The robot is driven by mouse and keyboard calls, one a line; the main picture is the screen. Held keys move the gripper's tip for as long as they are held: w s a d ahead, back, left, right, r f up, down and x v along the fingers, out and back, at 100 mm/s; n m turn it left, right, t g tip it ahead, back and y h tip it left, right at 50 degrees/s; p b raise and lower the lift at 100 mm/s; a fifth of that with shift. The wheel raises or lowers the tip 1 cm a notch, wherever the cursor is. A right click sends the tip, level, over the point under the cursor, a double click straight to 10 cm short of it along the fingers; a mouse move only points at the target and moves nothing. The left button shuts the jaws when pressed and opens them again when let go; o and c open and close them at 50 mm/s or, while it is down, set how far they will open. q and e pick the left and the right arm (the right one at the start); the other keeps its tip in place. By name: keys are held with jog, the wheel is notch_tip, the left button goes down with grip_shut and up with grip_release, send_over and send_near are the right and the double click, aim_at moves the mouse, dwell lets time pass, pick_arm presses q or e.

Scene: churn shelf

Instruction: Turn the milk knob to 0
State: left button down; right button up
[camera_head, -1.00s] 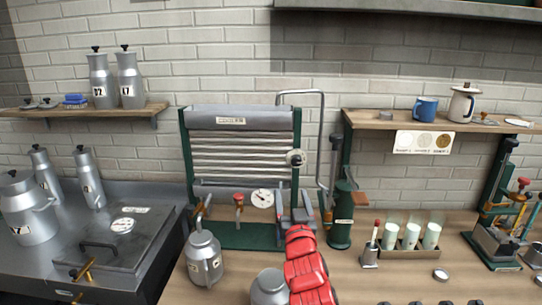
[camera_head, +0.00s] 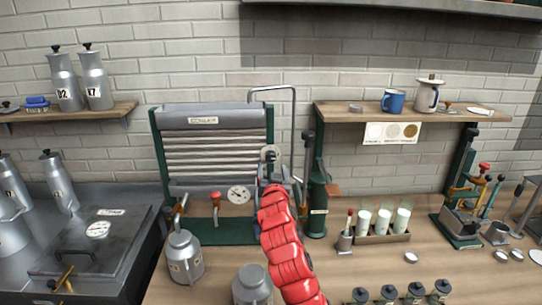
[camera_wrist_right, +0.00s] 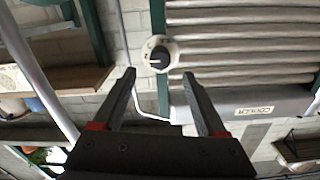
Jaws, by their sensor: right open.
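A black round knob on a white dial plate (camera_wrist_right: 159,56) shows in the right wrist view, with a pale pointer line towards the left of that picture. In the head view the knob (camera_head: 270,154) sits at the right side of the cooler (camera_head: 205,140), partly hidden by my gripper. My right gripper (camera_head: 273,172) is open and empty just in front of and below the knob. In the right wrist view its two fingers (camera_wrist_right: 159,76) point towards the knob, which lies between and beyond the tips, apparently untouched. My left gripper is out of view.
A bent metal pipe (camera_head: 294,125) rises beside the cooler. A green cylinder (camera_head: 316,208) stands close right of my arm. A gauge (camera_head: 238,194), a red-topped tap (camera_head: 215,203) and a milk can (camera_head: 184,258) are to the left. A wooden shelf (camera_head: 335,113) is at the right.

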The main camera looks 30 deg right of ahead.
aim_at(271, 158)
jog(key=p+x, duration=0.1)
jog(key=x, duration=0.4)
jog(key=shift+w+d+r+p, duration=0.15)
jog(key=shift+w+d+p, duration=0.05)
jog(key=shift+w+p, duration=0.2)
jog(key=shift+w+d, duration=0.25)
jog(key=shift+w, duration=0.25)
grip_shut()
